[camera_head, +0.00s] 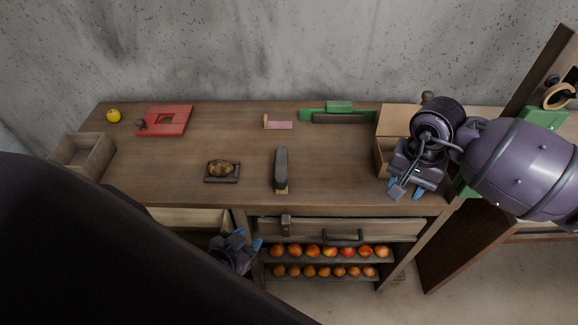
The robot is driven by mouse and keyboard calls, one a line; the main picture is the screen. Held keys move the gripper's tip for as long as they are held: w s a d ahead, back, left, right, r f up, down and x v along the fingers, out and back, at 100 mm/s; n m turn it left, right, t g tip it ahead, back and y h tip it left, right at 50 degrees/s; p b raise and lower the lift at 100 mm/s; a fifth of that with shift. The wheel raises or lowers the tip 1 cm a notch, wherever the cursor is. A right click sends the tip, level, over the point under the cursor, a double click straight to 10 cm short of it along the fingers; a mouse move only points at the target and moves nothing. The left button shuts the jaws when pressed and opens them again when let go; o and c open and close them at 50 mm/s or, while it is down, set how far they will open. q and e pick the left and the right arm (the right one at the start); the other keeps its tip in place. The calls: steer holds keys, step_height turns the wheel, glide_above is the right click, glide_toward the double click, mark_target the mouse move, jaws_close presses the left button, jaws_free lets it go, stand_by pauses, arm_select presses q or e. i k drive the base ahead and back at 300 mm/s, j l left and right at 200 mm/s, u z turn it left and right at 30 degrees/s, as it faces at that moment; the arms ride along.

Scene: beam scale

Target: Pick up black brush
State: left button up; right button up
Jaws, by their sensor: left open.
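The black brush (281,167) lies on the wooden workbench (325,170), a little right of the middle. Its long dark body points toward the front edge, and yellowish bristles show at its near end. My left gripper (248,241) is open in front of the bench, below and left of the brush and apart from it. My dark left arm hides the lower left of the view. My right gripper (406,194) is over the right end of the bench, with its blue-tipped fingers apart and nothing seen between them. It is well to the right of the brush.
A small dark tray (222,180) with a brown lump lies left of the brush. A pink-topped block (278,125), green tool (339,112), red plate (168,120), yellow fruit (114,116) and wooden box (83,154) are farther off. Below are a drawer (370,228) and fruit shelves.

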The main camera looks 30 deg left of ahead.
mark_target(281, 164)
steer(key=j+u, duration=0.5)
steer(key=j, duration=0.15)
steer(key=i+l+u, duration=0.25)
steer(key=l+u, duration=0.25)
